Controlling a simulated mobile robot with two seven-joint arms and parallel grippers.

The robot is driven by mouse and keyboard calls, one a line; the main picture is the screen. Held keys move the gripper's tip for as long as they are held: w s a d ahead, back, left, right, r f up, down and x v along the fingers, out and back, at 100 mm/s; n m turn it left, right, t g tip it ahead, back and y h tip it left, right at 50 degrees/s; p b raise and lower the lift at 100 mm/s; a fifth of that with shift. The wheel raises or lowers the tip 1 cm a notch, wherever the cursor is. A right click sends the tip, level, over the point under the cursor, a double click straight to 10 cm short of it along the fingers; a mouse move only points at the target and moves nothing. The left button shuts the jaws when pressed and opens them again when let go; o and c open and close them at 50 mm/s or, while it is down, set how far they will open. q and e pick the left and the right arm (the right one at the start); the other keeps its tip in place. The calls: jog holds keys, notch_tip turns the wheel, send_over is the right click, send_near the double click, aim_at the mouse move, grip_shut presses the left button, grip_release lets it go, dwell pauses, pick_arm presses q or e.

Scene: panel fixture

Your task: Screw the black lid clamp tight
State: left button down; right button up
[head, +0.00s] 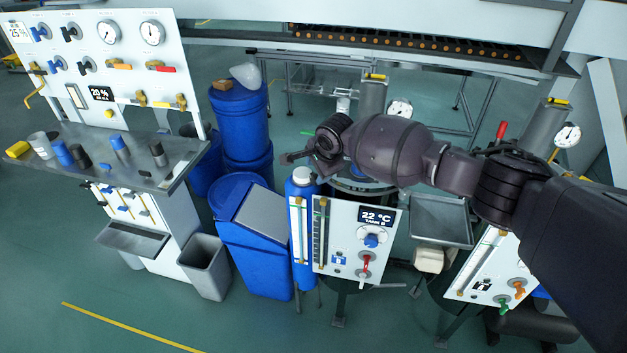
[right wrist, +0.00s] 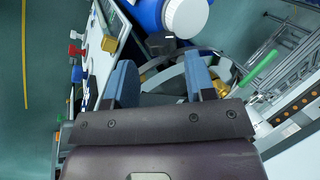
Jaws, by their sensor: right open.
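My right gripper (head: 293,160) reaches in from the right over the tank with the "22 °C TANK D" panel (head: 352,245). In the right wrist view its two blue-grey fingers (right wrist: 157,65) are apart, with nothing held between them. A small black piece (right wrist: 160,42), which looks like the black lid clamp's knob, shows just beyond the fingertips at the rim of the grey round lid (right wrist: 165,80). I cannot tell whether the fingers touch it. In the head view my arm hides most of the lid and the clamp. My left gripper is not in view.
A blue cylinder with a white cap (head: 302,176) stands close by the gripper. A green handle (right wrist: 260,68) sticks up at the lid's right in the wrist view. A blue bin (head: 250,235) and a grey bin (head: 205,266) stand left. The floor in front is clear.

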aim_at(314, 176)
jog(key=b+x, duration=0.1)
jog(key=x, duration=0.3)
jog(key=shift+f, duration=0.2)
jog(key=shift+w+a+f+b, duration=0.15)
jog(key=shift+w+f+b, duration=0.2)
jog(key=shift+f+b, duration=0.15)
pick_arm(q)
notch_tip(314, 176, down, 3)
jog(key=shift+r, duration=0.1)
